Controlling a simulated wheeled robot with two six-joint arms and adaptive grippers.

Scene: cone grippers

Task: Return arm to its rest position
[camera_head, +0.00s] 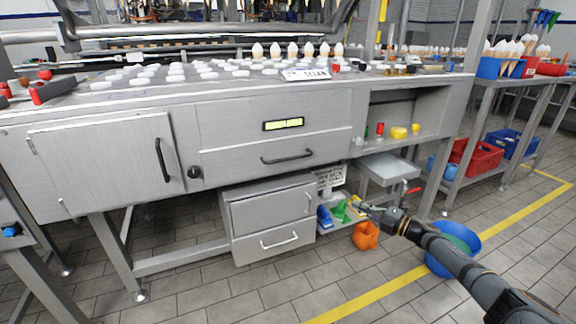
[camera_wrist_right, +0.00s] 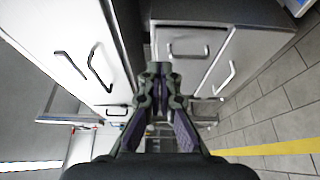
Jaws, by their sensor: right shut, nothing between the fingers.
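My right arm (camera_head: 470,268) comes in from the lower right of the head view and reaches toward the low shelf under the workbench (camera_head: 90,108). My right gripper (camera_head: 362,207) is at its end, shut and empty, in front of the small items on that shelf. In the right wrist view, the gripper (camera_wrist_right: 159,72) is in the middle with its fingers together. It points at grey drawer fronts with handles, and nothing is held. My left gripper is not in view.
A grey drawer unit (camera_head: 262,200) stands under the bench. An orange container (camera_head: 366,236) and a blue bucket (camera_head: 436,262) are on the floor near my right arm. A rack with red (camera_head: 476,157) and blue crates stands at the right.

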